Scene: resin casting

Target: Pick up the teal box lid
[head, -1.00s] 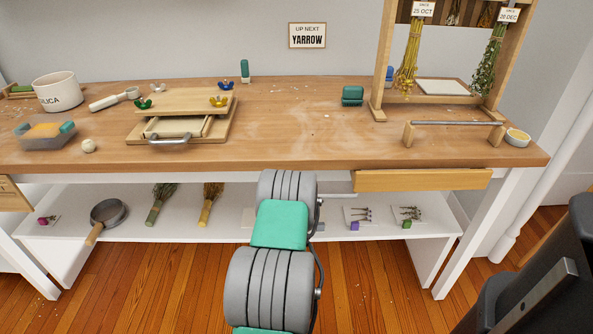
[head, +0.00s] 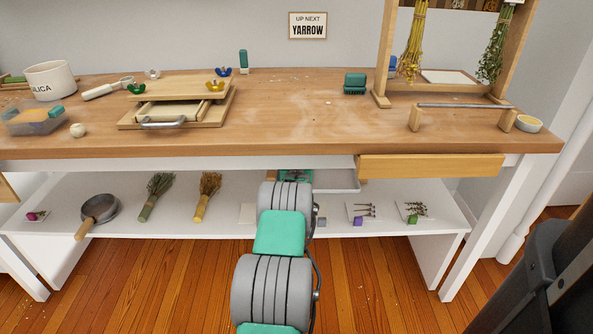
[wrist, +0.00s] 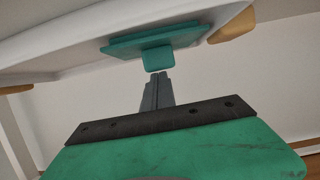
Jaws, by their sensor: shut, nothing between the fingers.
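The teal box lid (wrist: 190,38) shows near the top of the wrist view as a flat teal plate with a blocky knob facing my gripper. It lies against a pale tray-like surface. My gripper (wrist: 155,76) is shut and empty, its fingertips close to the knob; whether they touch it I cannot tell. In the head view my gripper (head: 292,175) is under the workbench, over the lower shelf, partly hidden by my arm. I cannot make out the lid separately there.
The workbench (head: 290,135) and its wooden drawer front (head: 430,166) stand above my gripper. A pale tray (head: 338,181) is right beside it on the lower shelf (head: 185,222). Dried bundles (head: 208,198) and a pan (head: 100,208) lie to the left, small sprig cards (head: 363,211) to the right.

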